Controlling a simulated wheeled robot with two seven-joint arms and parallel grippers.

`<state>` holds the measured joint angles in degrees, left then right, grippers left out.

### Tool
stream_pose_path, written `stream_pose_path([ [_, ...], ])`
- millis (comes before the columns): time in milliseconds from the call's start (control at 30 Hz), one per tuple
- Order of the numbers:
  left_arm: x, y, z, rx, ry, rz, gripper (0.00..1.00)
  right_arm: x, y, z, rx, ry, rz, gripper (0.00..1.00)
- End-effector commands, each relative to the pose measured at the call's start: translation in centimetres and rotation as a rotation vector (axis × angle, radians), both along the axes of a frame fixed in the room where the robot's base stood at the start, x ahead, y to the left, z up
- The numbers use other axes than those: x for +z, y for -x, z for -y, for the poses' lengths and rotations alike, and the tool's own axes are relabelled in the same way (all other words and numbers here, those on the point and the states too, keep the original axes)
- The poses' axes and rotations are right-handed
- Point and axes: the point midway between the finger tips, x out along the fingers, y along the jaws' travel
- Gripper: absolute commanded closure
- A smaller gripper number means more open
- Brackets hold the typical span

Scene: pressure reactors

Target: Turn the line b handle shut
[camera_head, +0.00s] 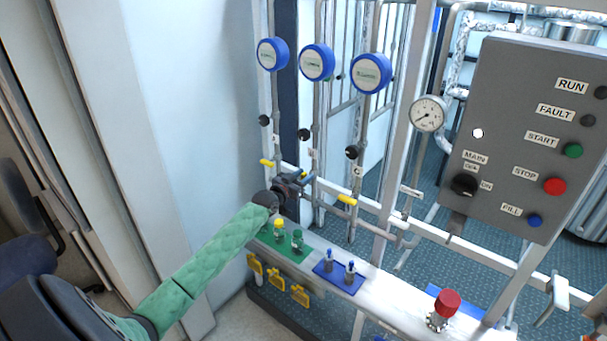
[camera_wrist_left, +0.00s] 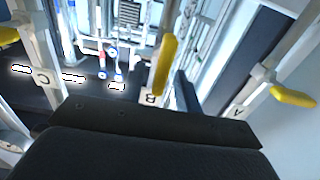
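The line B handle is a yellow lever (camera_wrist_left: 164,65) on the pipe with the B tag (camera_wrist_left: 150,99), near the middle of the left wrist view. In the head view the line B handle (camera_head: 309,175) is small, just beyond my left gripper (camera_head: 292,188). In the wrist view the lever stands ahead of the gripper's dark palm, with a dark finger to its right. The fingers look apart, with nothing clearly held. Contact with the lever cannot be told. My right gripper is not in view.
Yellow handles of line A (camera_head: 267,162) and line C (camera_head: 347,200) flank line B. Below is a white ledge (camera_head: 385,296) with small green and blue valves and a red knob (camera_head: 447,301). A grey control panel (camera_head: 520,130) stands at the right.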

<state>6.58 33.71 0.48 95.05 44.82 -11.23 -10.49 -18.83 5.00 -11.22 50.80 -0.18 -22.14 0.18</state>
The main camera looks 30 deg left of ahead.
Motion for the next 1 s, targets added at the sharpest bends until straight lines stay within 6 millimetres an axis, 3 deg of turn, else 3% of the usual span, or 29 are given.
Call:
stream_pose_path([
  [367,-0.03,-0.45,0.01,0.0,-0.001,0.0,0.66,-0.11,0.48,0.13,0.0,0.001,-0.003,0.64],
  [533,-0.02,-0.44,0.0,0.0,-0.001,0.0,0.98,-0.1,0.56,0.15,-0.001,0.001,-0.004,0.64],
  [567,-0.02,-0.44,0.0,0.0,-0.001,0.0,1.0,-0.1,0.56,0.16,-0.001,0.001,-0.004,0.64],
  [1000,-0.09,-0.43,0.11,0.0,-0.065,0.006,1.0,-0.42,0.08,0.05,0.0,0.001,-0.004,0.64],
])
